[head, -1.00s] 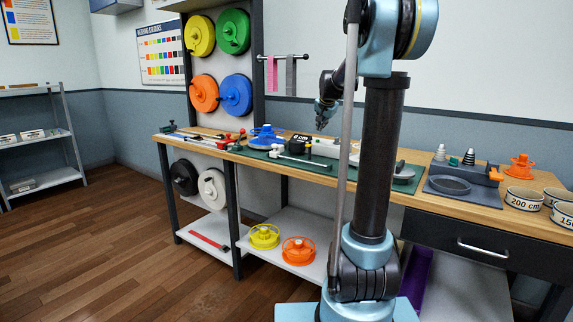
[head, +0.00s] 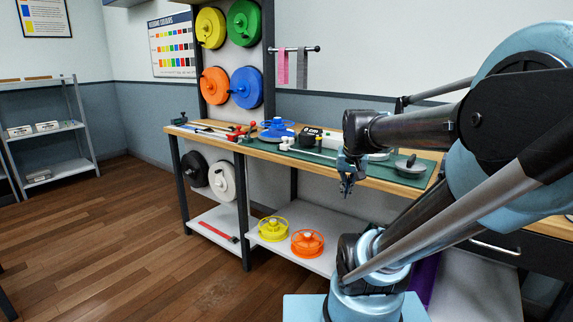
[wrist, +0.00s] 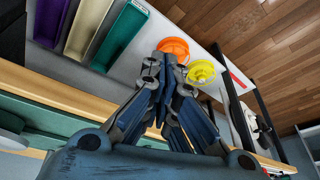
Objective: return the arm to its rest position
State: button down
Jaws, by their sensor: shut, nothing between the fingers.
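My gripper (head: 346,184) hangs in front of the bench's front edge in the head view, pointing down. In the wrist view my gripper (wrist: 170,62) has its fingers together at the tips and holds nothing.
The wooden workbench (head: 262,153) carries a green mat (head: 300,154), a blue reel (head: 277,131) and tools. Below, a shelf (head: 219,219) holds a yellow reel (head: 273,229) and an orange reel (head: 307,243). Coloured reels hang on the rack. Floor at left is clear.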

jog(key=s+f+n+g, duration=0.1)
jog(key=s+f+n, duration=0.1)
jog(key=s+f, duration=0.7)
jog(key=s, duration=0.3)
jog(key=shift+f+g, duration=0.15)
jog(key=shift+g, duration=0.25)
